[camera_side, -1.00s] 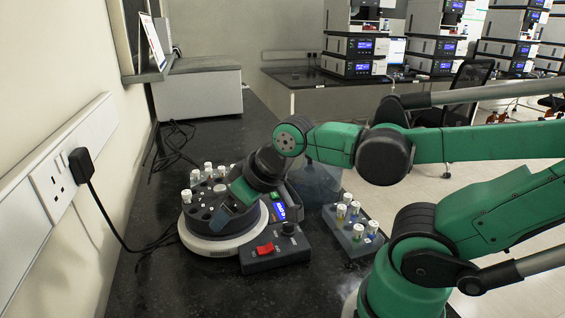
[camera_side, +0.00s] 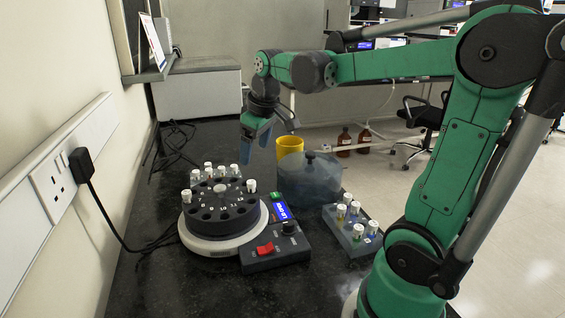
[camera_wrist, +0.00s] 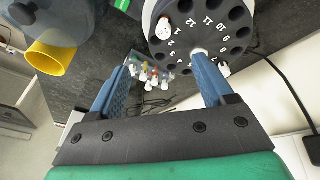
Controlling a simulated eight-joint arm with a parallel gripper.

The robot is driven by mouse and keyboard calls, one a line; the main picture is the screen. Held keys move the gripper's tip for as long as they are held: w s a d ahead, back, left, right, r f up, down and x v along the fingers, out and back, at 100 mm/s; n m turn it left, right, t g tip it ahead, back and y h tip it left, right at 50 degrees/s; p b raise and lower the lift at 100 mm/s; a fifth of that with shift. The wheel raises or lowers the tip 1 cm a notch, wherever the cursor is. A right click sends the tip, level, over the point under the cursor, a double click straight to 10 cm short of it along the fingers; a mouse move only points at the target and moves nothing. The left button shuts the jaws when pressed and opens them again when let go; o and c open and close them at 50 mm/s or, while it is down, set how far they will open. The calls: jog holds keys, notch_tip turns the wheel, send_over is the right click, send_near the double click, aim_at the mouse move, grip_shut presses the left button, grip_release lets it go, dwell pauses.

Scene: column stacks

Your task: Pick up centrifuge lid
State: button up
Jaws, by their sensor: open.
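The centrifuge lid (camera_side: 312,182) is a translucent grey-blue dome with a dark knob on top. It rests on the bench to the right of the centrifuge (camera_side: 222,232), and part of it shows at the top left of the wrist view (camera_wrist: 62,14). The centrifuge is uncovered, with several white-capped tubes in its numbered black rotor. My gripper (camera_side: 268,128) is open, raised above the bench, up and left of the lid in the side view. Its two blue fingers (camera_wrist: 165,70) are spread in the wrist view, with nothing held between them.
A yellow cup (camera_side: 289,146) stands just behind the lid; it lies on the left in the wrist view (camera_wrist: 48,58). A tube rack (camera_side: 352,232) with several capped tubes is right of the control box (camera_side: 272,252). A black cable runs to the wall socket on the left.

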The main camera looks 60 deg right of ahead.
jog(key=d+g, duration=0.2)
jog(key=d, duration=0.7)
jog(key=g+y, duration=0.1)
jog(key=y, duration=0.1)
send_over(311, 153)
jog(key=f, duration=0.3)
jog(key=shift+w+a+f, duration=0.1)
jog(key=shift+w+f, duration=0.1)
jog(key=shift+s+d+f, duration=0.15)
jog(key=shift+d+f, duration=0.05)
jog(key=shift+f, duration=2.7)
grip_shut()
